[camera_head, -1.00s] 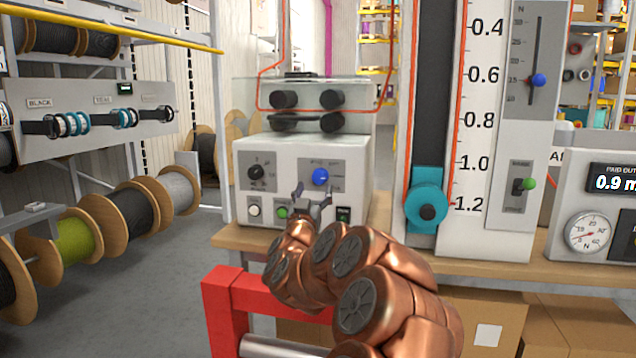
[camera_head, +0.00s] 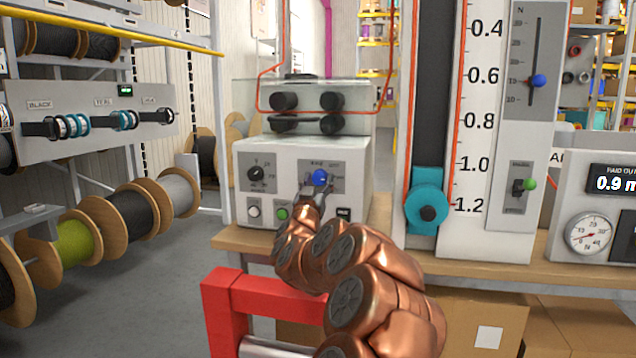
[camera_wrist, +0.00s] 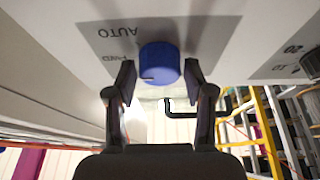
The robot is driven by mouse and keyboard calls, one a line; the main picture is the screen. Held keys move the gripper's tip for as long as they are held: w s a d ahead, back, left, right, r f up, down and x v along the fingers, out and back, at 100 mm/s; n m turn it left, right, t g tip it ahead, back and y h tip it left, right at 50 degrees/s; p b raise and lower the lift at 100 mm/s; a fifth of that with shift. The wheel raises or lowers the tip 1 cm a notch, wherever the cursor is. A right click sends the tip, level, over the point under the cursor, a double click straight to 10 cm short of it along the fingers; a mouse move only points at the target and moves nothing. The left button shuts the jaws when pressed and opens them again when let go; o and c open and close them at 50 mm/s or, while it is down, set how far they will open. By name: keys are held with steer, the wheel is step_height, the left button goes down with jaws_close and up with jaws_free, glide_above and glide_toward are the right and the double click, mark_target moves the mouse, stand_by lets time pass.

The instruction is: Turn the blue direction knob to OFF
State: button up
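The blue direction knob (camera_head: 320,176) sits on a grey label plate on the front of the white machine box (camera_head: 275,205). In the wrist view the knob (camera_wrist: 159,62) lies between the tips of my gripper (camera_wrist: 160,75), with a narrow gap on each side. My gripper (camera_head: 313,190) is open and reaches up to the knob from below in the head view. AUTO and FWD show upside down on the plate in the wrist view. A small dark mark shows low on the knob's left side there; which label it points to is unclear.
A black knob (camera_head: 255,173) is left of the blue one. A white button (camera_head: 253,212), a green button (camera_head: 282,214) and a small dark display (camera_head: 343,213) sit below. Black rollers (camera_head: 331,101) are above. A scale column (camera_head: 490,150) stands to the right.

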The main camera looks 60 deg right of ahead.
steer(key=c, duration=0.8)
steer(key=shift+o, duration=0.2)
steer(key=shift+n, duration=0.3)
steer(key=n+t, duration=0.1)
steer(key=n, duration=0.1)
steer(key=n+t+y, duration=0.1)
steer(key=n, duration=0.1)
steer(key=shift+s+n+t, duration=0.15)
steer(key=shift+n+t, duration=0.25)
steer(key=shift+r+n+t+y+p, duration=0.1)
steer(key=shift+n+t+y, duration=0.3)
steer(key=shift+n, duration=0.75)
steer(key=shift+f+n+t+y+p, duration=0.2)
steer(key=shift+n+y, duration=0.35)
steer(key=shift+n, duration=0.65)
steer(key=shift+r+n+t+y+p, duration=0.15)
steer(key=shift+n+t+y, duration=0.3)
steer(key=shift+n, duration=0.7)
steer(key=o, duration=1.1)
steer(key=shift+o, duration=0.2)
